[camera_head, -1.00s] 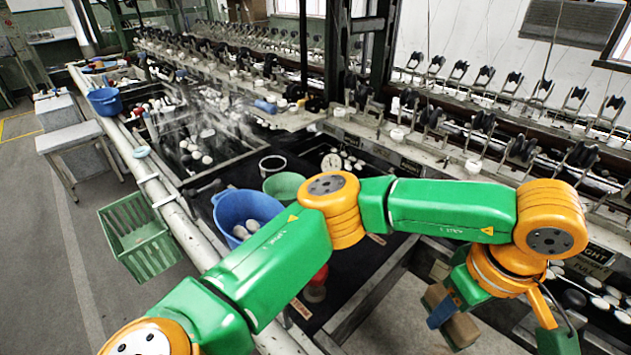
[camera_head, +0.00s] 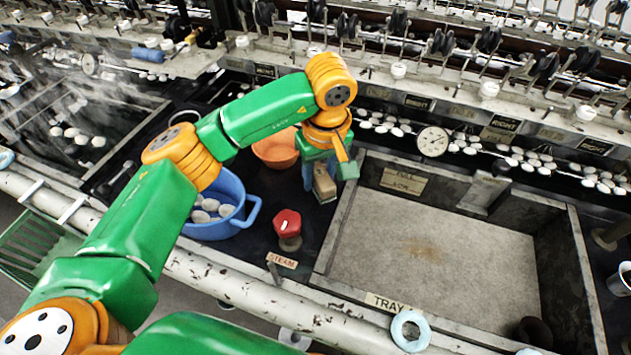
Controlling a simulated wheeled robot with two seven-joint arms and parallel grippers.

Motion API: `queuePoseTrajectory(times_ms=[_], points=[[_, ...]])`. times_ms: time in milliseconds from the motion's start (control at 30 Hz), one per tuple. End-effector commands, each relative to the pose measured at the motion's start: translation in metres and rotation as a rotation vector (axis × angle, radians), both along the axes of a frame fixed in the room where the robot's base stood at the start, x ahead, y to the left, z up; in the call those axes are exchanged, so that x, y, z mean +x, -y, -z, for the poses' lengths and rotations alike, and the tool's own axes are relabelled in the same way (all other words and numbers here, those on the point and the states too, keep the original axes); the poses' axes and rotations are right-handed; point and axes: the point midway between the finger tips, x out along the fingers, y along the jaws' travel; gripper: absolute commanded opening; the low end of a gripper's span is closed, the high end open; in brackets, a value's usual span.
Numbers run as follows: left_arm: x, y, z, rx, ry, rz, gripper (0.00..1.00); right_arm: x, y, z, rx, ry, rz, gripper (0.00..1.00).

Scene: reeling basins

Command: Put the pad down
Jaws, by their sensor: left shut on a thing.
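The pad (camera_head: 324,183) is a small tan-brown block. My left gripper (camera_head: 323,192) points down and is shut on it. They show over the dark surface between the orange bowl and the left wall of the grey tray. I cannot tell whether the pad touches anything below. The gripper partly covers the pad. My right gripper is not in view.
The shallow tray (camera_head: 385,298) at right has a wide bare floor. A blue basin (camera_head: 226,230) of cocoons, an orange bowl (camera_head: 277,153) and a red knob (camera_head: 287,223) stand to the left. A round gauge (camera_head: 432,142) is behind. A pale blue ring (camera_head: 411,331) lies in front.

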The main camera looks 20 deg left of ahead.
Motion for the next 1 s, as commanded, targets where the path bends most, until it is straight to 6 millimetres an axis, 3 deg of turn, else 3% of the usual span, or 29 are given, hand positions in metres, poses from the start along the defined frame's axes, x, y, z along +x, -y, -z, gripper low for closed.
queuePoseTrajectory(times_ms=[333,867,900,1000], points=[[0.009,-0.009,0.045,0.0,-0.001,0.001,0.0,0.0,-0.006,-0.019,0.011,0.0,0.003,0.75],[0.009,-0.009,0.058,-0.001,-0.002,0.001,0.0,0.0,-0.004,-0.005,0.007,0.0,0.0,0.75],[0.009,-0.009,0.057,-0.001,-0.003,0.001,0.47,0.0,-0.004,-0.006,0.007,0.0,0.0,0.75],[0.008,-0.009,0.058,0.0,-0.008,0.0,0.72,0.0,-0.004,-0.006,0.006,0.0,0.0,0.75]])
